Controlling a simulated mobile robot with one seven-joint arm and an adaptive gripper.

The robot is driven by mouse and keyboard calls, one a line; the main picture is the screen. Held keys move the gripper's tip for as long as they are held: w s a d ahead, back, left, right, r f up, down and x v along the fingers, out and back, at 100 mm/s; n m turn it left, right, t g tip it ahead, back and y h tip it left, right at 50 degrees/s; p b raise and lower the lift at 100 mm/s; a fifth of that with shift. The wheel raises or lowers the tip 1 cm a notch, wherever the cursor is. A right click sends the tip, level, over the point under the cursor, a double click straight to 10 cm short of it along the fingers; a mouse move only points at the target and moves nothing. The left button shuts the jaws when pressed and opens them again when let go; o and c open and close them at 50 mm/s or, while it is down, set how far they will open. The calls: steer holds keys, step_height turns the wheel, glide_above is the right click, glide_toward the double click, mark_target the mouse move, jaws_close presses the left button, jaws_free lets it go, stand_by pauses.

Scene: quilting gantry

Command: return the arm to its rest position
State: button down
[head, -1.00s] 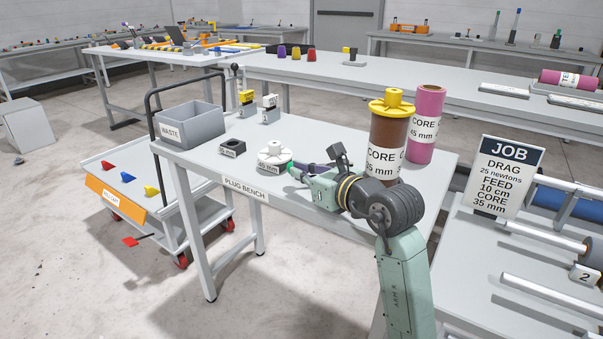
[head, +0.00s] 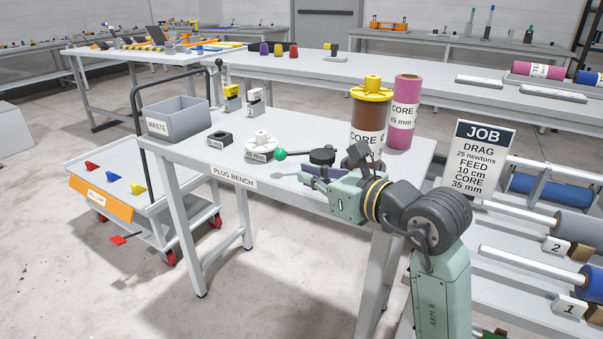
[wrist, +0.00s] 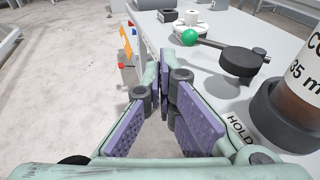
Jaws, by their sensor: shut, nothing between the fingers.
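My arm reaches left across the near edge of the plug bench (head: 292,131). My gripper (head: 312,175) is shut and empty at that edge. In the wrist view its purple-padded fingers (wrist: 165,72) come together over the floor, just left of the bench edge. A green ball (head: 281,154) on a dark lever and a black round knob (head: 322,157) stand just beyond the gripper. They also show in the wrist view as the green ball (wrist: 189,37) and the knob (wrist: 240,61), apart from the fingers.
A brown core (head: 366,127) with a yellow plug and a pink core (head: 403,112) stand at the bench's right. A white plug (head: 261,146) and a grey waste bin (head: 178,120) are on the left. A job sign (head: 484,155) stands right of my arm.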

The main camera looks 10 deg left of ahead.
steer(key=shift+s+d, duration=0.2)
steer(key=shift+s, duration=0.1)
